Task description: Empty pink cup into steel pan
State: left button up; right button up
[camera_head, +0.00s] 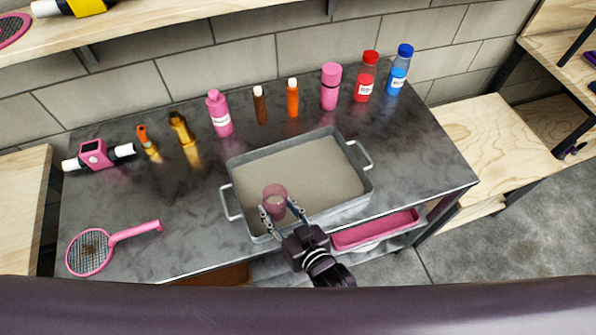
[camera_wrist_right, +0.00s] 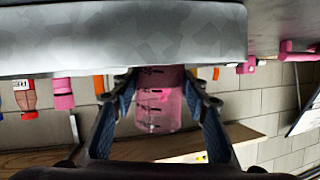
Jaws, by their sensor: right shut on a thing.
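The pink cup (camera_head: 275,196) is see-through and stands out over the front left part of the steel pan (camera_head: 240,161). My right gripper (camera_head: 281,211) is shut on the cup, one finger on each side. The cup looks about upright in the head view, with its rim up. In the right wrist view the cup (camera_wrist_right: 160,103) has dark marks on its wall and sits between the fingers (camera_wrist_right: 165,105); its upper end in the picture meets a grey wall (camera_wrist_right: 120,40). I cannot tell what is in the cup. My left gripper is out of view.
Several bottles, among them a pink bottle (camera_head: 219,114) and a red bottle (camera_head: 366,78), line the back of the table (camera_head: 190,215). A pink racket (camera_head: 90,251) lies at the front left. A pink tray (camera_head: 375,230) is below the front edge. The pan's right part is clear.

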aim_at(282, 193)
jog(key=shift+w+d+r+m+g+p, duration=0.3)
jog(key=shift+w+r+m+g+p, duration=0.1)
jog(key=shift+w+m+g+p, duration=0.35)
jog(key=shift+w+d+m+g+y, duration=0.35)
jog(key=shift+m+g+y, duration=0.05)
jog(key=shift+m+g, duration=0.15)
jog(key=shift+w+d+m+g+b, duration=0.25)
jog(key=shift+w+m+g+b, duration=0.15)
jog(key=shift+w+g, duration=0.1)
jog(key=shift+f, duration=0.15)
jog(key=shift+f+m+g+y+b, duration=0.4)
jog(key=shift+f+m+g+b, duration=0.15)
jog(key=shift+b, duration=0.55)
jog(key=shift+r+m+g+y+b, duration=0.3)
jog(key=shift+r+m+g+b, duration=0.1)
jog(key=shift+r+m+g, duration=0.35)
jog(key=shift+w+d+r+m+g+y+b, duration=0.15)
jog(key=shift+r+m+g+y+b, duration=0.35)
jog(key=shift+r+g+b, duration=0.25)
dwell(1.2)
jog(key=shift+w+d+r+m+g+y, duration=0.4)
jog(key=shift+w+r+m+g, duration=0.1)
jog(key=shift+w, duration=0.15)
dwell(1.0)
jog(key=shift+w+r, duration=0.1)
jog(key=shift+r, duration=0.05)
dwell(0.5)
